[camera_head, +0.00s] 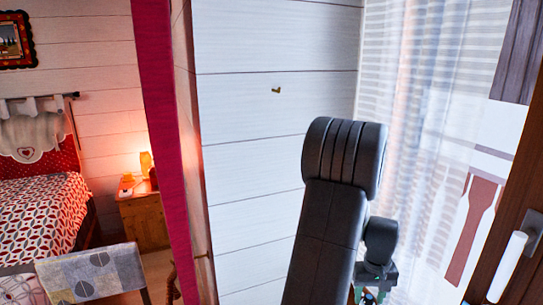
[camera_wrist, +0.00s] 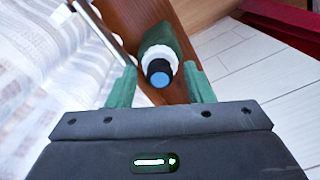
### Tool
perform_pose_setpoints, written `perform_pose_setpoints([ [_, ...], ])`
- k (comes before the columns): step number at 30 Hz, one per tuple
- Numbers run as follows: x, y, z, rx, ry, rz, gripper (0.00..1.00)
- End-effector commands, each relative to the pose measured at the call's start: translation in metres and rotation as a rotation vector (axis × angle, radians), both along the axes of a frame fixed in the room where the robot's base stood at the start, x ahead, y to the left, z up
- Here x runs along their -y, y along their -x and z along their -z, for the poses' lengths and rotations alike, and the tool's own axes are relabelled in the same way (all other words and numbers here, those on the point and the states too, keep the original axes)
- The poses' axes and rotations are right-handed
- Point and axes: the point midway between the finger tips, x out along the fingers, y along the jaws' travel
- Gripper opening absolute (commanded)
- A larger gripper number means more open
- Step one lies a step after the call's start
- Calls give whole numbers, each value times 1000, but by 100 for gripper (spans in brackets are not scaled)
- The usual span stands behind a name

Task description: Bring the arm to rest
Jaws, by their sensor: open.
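My arm (camera_head: 335,215) is raised in the head view, dark grey and bent, in front of a white plank wall. My gripper (camera_wrist: 158,72) shows in the wrist view with its two green fingers apart. In that view a bottle-like thing (camera_wrist: 160,58), dark green and white with a black and blue end, appears between the fingers, with space on either side. I cannot tell how far beyond the fingertips it is.
A brown wooden surface (camera_wrist: 205,75) lies behind the bottle. Sheer curtains (camera_head: 415,120) hang right of the arm, and a wooden door frame with a white handle (camera_head: 507,266) is at the far right. A bed (camera_head: 40,215), chair (camera_head: 95,272) and lit nightstand (camera_head: 145,222) are left.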

Motion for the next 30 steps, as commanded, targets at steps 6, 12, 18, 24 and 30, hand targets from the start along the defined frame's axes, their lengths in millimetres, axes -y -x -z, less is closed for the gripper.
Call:
perform_pose_setpoints([
  [6,0,-1,-14,3,1,-19,47],
  [12,1,-1,-50,6,2,-18,47],
  [18,1,-1,-90,5,2,-19,47],
  [24,1,-1,-131,5,2,-19,47],
  [30,0,1,-106,-6,-3,-19,47],
])
